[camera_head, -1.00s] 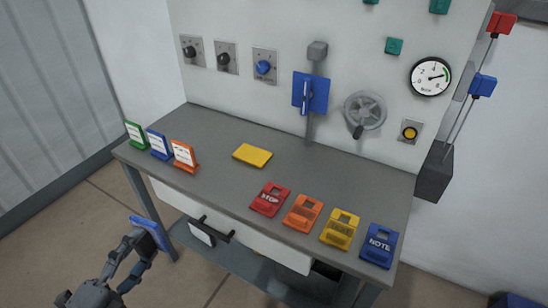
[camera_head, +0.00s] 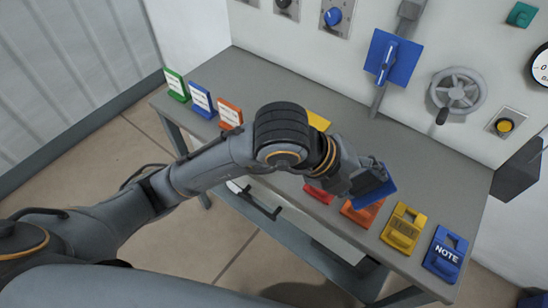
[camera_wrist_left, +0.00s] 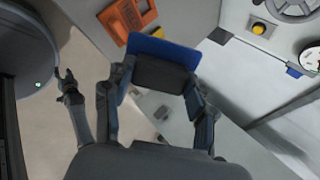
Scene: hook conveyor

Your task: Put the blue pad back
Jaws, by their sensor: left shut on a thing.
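My left gripper (camera_head: 366,180) is over the bench's front part, shut on a blue pad (camera_head: 378,192). In the left wrist view the blue pad (camera_wrist_left: 165,50) sits between the fingers of this gripper (camera_wrist_left: 160,85), with a dark block-like face toward the camera. A blue holder marked NOTE (camera_head: 445,255) lies at the right end of the front row of holders, right of the held pad and apart from it. What seems to be my right gripper (camera_wrist_left: 70,85) shows small at the left of the wrist view; its jaws are unclear.
In the row, a yellow holder (camera_head: 403,230), an orange one (camera_head: 362,214) and a partly hidden red one (camera_head: 318,193) lie on the grey bench (camera_head: 440,190). A yellow pad (camera_head: 319,121) lies behind my arm. Three small signs stand at the left end.

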